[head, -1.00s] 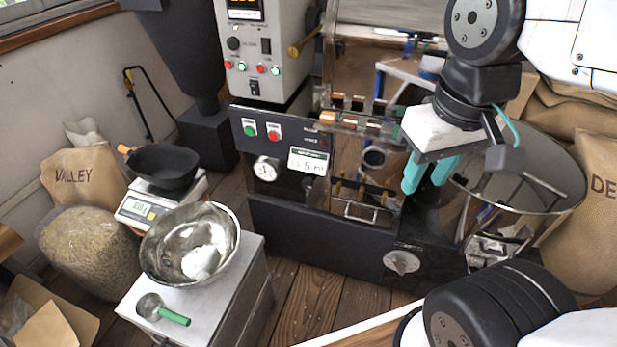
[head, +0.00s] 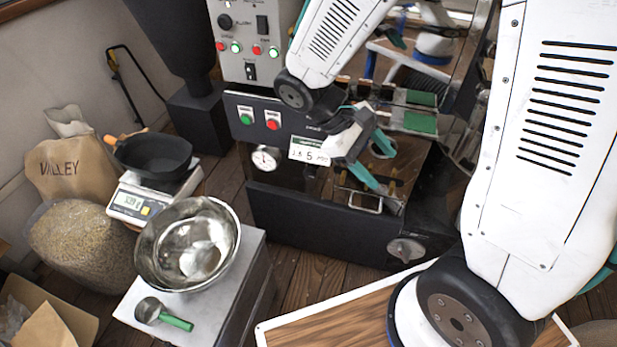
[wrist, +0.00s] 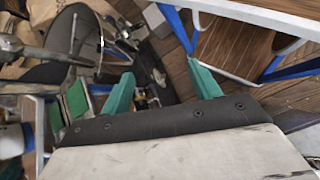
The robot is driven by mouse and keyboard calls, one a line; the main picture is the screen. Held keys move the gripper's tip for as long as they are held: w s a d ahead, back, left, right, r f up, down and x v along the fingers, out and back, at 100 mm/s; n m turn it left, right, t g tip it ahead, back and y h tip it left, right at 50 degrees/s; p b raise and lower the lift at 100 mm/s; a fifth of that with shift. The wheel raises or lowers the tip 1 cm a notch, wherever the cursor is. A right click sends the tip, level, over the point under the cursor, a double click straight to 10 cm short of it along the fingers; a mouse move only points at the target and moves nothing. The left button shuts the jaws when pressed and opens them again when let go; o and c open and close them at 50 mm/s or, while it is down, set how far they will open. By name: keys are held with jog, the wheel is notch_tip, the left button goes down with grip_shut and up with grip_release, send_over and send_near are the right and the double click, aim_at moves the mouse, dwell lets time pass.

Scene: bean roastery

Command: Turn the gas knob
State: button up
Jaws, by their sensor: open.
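The gas knob (head: 405,249) is a round silver knob with a raised grip bar. It sits at the lower right of the roaster's dark front panel in the head view. My gripper (head: 385,168), with two teal fingers, is above the knob and slightly left in the picture, apart from it. The fingers are spread and nothing is between them. In the wrist view my gripper (wrist: 160,72) is also open. A small pale shape shows between the fingertips there, but I cannot tell for sure that it is the knob.
A steel bowl (head: 222,216) and a green-handled scoop (head: 164,314) are on a grey stand at left. A scale (head: 140,197) holds a black pan (head: 153,155). A wood-topped surface (head: 330,310) lies in front. Wooden floor shows before the roaster.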

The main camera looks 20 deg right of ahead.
jog(key=w+f+n+t+h, duration=0.3)
jog(key=w+f+n+h, duration=0.15)
jog(key=f, duration=0.35)
jog(key=w+f+n+t+h, duration=0.2)
jog(key=w+f+n+h, duration=0.2)
jog(key=w+f+n, duration=0.3)
jog(key=n+t+y, duration=0.5)
jog(key=n+t, duration=0.7)
jog(key=t, duration=0.3)
send_near(309, 176)
jog(key=x, duration=0.7)
jog(key=shift+w+d+r, duration=0.1)
jog(key=shift+w+d, duration=0.1)
jog(key=shift+w, duration=0.05)
jog(key=shift+x, duration=0.8)
jog(key=c, duration=1)
